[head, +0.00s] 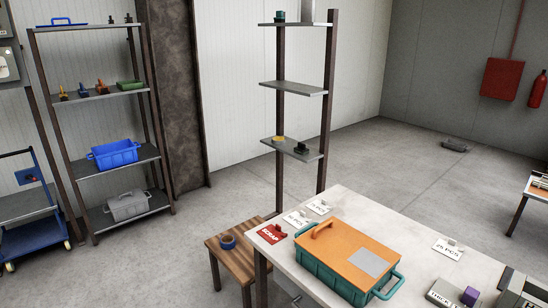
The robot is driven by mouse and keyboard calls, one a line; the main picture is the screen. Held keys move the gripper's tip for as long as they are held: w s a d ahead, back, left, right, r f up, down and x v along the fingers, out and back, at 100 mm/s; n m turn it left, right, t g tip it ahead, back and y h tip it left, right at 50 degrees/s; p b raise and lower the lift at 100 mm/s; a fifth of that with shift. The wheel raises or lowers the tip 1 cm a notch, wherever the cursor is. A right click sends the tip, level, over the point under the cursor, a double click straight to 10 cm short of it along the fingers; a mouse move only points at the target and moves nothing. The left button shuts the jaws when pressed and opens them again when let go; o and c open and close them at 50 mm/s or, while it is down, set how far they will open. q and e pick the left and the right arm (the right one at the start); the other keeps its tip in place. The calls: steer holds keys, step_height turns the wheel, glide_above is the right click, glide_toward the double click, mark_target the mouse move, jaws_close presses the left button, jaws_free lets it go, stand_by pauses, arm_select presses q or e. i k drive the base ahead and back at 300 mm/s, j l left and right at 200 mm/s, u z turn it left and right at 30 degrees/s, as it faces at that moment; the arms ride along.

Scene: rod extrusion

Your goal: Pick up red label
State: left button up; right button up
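The red label (271,234), marked with white letters that read like "SCRAP", lies near the left corner of the white table (415,228). It is just left of a teal crate with an orange lid. Neither of my grippers shows in the head view, so I cannot see whether they are open or shut.
The teal crate (336,281) with its orange lid (338,246) stands on the table. White labels (319,207) lie behind it, another (448,249) to its right. A wooden stool (237,254) holding a blue roll (228,241) stands left of the table. Shelves stand behind.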

mark_target(272, 234)
steer(key=i+j+z, duration=0.75)
steer(key=j, duration=0.25)
steer(key=i+j+z, duration=0.1)
steer(key=j+z, duration=0.15)
steer(key=j, duration=0.15)
